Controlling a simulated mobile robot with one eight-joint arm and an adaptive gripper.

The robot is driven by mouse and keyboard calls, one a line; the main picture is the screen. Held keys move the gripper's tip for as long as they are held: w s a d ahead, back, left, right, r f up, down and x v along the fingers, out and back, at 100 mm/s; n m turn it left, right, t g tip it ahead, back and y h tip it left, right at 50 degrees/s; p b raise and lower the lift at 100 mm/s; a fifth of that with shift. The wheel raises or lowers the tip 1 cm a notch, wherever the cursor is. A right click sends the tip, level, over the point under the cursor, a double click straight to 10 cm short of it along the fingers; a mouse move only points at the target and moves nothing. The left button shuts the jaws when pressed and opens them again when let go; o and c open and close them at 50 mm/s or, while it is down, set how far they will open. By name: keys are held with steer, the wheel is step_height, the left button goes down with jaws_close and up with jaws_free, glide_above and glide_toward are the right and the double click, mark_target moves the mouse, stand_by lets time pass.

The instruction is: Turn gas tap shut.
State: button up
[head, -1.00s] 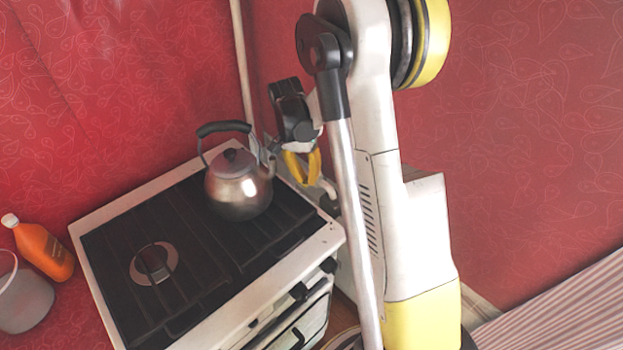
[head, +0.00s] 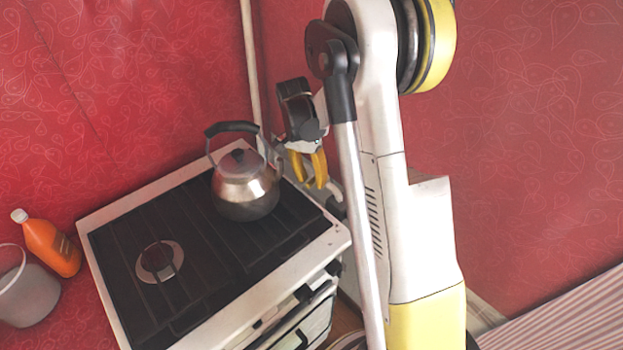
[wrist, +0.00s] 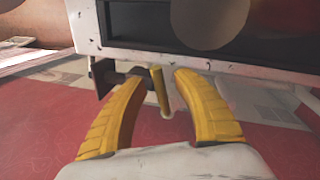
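The gas tap has a dark body (wrist: 125,78) and a short yellow lever (wrist: 160,92), seen in the wrist view below the pale edge of the stove. My gripper (wrist: 163,76) is open, with its two yellow fingers on either side of the lever. The lever is nearer the left finger; I cannot tell whether they touch. In the head view my gripper (head: 311,181) is at the stove's back right corner, beside the kettle. The tap cannot be made out in that view.
A metal kettle (head: 245,188) stands on the back of the black-topped stove (head: 205,255), close to my gripper. A pale pipe (head: 250,75) runs up the wall corner behind. An orange bottle (head: 52,246) and a grey bucket (head: 27,295) are at the left.

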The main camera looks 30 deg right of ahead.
step_height(320, 180, up, 12)
steer(key=w, duration=0.2)
steer(key=shift+a, duration=0.45)
steer(key=shift+f, duration=0.1)
steer(key=shift+c, duration=0.4)
